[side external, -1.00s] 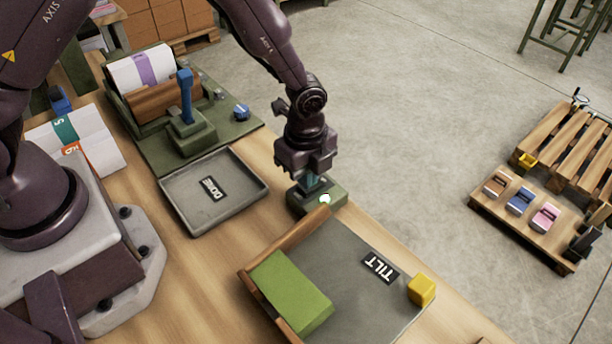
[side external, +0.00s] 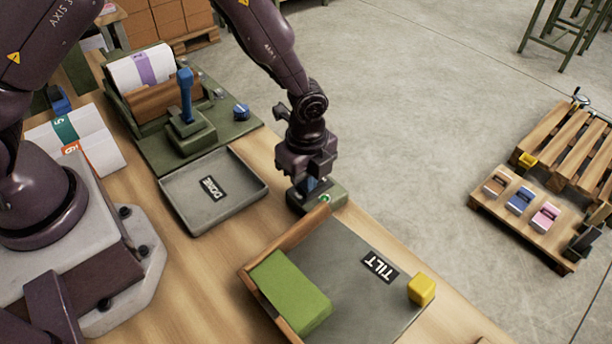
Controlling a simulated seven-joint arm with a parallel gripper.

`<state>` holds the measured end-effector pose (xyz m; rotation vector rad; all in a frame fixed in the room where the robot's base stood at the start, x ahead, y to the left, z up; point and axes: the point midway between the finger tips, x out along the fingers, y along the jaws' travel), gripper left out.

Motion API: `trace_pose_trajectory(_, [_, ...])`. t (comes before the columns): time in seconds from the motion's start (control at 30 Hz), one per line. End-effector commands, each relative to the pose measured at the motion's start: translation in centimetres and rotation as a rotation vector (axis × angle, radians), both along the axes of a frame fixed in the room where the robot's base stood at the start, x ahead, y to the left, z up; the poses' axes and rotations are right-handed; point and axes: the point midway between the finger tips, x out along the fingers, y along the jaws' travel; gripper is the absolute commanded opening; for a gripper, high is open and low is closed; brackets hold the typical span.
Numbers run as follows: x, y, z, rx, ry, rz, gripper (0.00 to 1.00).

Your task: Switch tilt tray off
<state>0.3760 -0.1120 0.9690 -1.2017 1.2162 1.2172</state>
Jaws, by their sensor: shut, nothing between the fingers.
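The tilt tray (side external: 345,275) is a grey tray marked TILT with wooden edges, on the near part of the bench. A green block (side external: 290,292) lies in it along the left wooden edge. A small green switch box (side external: 335,196) stands just behind the tray, with a round green-lit lamp (side external: 325,199) on top. My gripper (side external: 308,186) is shut and empty, pointing down at the left part of the switch box. Its fingertips and the switch beneath them are mostly hidden, with a bit of blue showing there. I cannot tell whether they touch.
A yellow block (side external: 421,290) sits at the tilt tray's right corner. A grey DONE tray (side external: 240,205) lies left of the switch box. Behind it stands a green machine (side external: 145,150) with an upright blue lever (side external: 186,95).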

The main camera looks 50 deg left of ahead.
Motion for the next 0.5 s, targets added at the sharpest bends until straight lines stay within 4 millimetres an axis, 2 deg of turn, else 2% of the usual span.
trace_pose_trajectory(0.17, [1.24, 0.05, 0.37, -0.003, -0.015, 0.002, 0.00])
trace_pose_trajectory(0.5, [1.37, 0.03, 0.52, -0.002, -0.012, 0.001, 0.00])
